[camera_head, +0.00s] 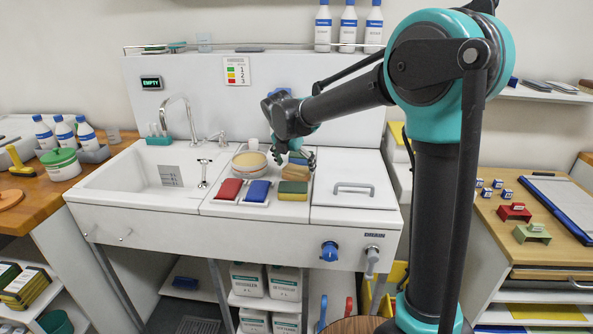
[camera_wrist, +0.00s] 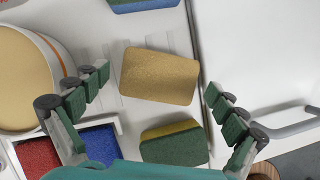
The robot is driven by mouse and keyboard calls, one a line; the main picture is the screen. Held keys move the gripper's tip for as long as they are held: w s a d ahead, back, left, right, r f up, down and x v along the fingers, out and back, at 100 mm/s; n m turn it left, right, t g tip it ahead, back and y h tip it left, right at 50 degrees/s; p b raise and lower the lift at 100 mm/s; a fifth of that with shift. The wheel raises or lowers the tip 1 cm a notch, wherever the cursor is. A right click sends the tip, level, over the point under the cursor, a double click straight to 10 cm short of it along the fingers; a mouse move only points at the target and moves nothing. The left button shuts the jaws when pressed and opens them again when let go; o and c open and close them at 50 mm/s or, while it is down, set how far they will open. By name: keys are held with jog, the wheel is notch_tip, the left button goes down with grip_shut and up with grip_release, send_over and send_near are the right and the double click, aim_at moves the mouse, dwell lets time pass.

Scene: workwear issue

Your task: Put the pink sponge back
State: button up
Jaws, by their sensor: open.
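I cannot make out a clearly pink sponge in either view. My gripper (camera_head: 293,155) is open and empty above the right part of the sink unit. In the wrist view, a tan sponge (camera_wrist: 160,75) lies between the spread fingers of my gripper (camera_wrist: 157,81), apart from both; it also shows in the head view (camera_head: 295,173). A green and yellow sponge (camera_wrist: 174,145) lies in front of it, and a blue-sided sponge (camera_wrist: 145,4) lies behind it. A red sponge (camera_head: 230,189) and a blue sponge (camera_head: 257,191) lie at the front left.
A round tub (camera_head: 236,166) with a tan surface stands left of my gripper. A white panel with a handle (camera_head: 353,188) is on the right. The sink basin (camera_head: 155,175) is on the left, with a tap (camera_head: 190,118). A sign (camera_head: 151,83) reads EMPTY.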

jog(key=v, duration=1)
jog(key=shift+r, duration=0.2)
dwell(0.8)
